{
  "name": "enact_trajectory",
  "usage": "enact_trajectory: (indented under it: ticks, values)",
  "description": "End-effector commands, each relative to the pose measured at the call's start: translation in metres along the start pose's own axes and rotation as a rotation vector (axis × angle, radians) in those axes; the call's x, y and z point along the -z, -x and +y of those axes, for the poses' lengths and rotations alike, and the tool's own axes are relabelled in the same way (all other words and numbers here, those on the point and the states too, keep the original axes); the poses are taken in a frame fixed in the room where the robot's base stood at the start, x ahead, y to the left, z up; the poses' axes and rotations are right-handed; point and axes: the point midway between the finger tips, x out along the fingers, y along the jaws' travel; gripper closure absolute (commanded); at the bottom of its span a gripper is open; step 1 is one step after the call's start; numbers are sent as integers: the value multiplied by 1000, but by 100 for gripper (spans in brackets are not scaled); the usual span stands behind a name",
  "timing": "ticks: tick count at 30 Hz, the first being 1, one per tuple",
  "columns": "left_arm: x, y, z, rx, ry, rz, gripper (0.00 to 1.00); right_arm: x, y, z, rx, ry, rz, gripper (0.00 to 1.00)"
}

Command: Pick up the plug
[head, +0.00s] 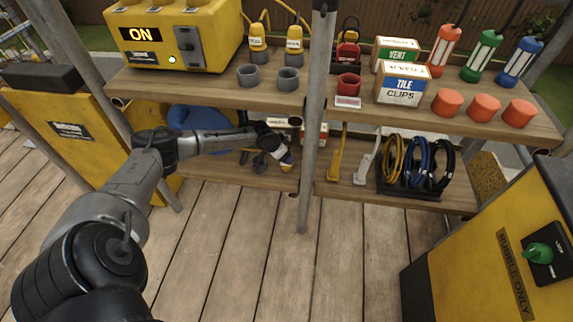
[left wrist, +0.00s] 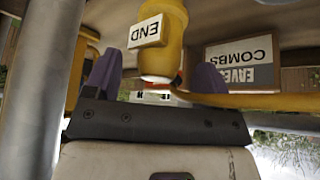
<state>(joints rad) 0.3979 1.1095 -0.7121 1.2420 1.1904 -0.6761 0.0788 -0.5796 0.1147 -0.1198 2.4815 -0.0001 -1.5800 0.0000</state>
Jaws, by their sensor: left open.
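The plug (left wrist: 160,58), yellow with a white "END" label, sits between the two purple fingertips of my left gripper (left wrist: 156,78) in the left wrist view. The fingers are apart, and I see no clear grip on it. In the head view, my left arm reaches in from the left to the lower shelf. My left gripper (head: 272,146) is there beside a small yellow and white thing (head: 286,157), which seems to be this plug. The gripper hides part of it. My right gripper is not in view.
An "EAVES COMBS" box (left wrist: 240,62) stands close to the plug. A metal post (head: 312,120) is just right of the gripper. The upper shelf (head: 215,90) overhangs it.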

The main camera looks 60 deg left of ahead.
Motion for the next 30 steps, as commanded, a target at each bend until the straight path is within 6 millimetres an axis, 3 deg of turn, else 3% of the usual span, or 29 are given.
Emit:
enact_trajectory:
  ticks: [1, 7, 19, 30]
  values:
    - [-3, -11, 0, 0, 1, 1, 23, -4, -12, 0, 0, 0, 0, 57]
    - [-2, -28, 1, 0, 1, -1, 23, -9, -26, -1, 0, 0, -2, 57]
    - [-1, -32, 0, 0, 0, -2, 23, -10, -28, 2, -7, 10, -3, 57]
    - [-1, -32, 0, 0, 0, -2, 57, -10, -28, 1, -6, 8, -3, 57]
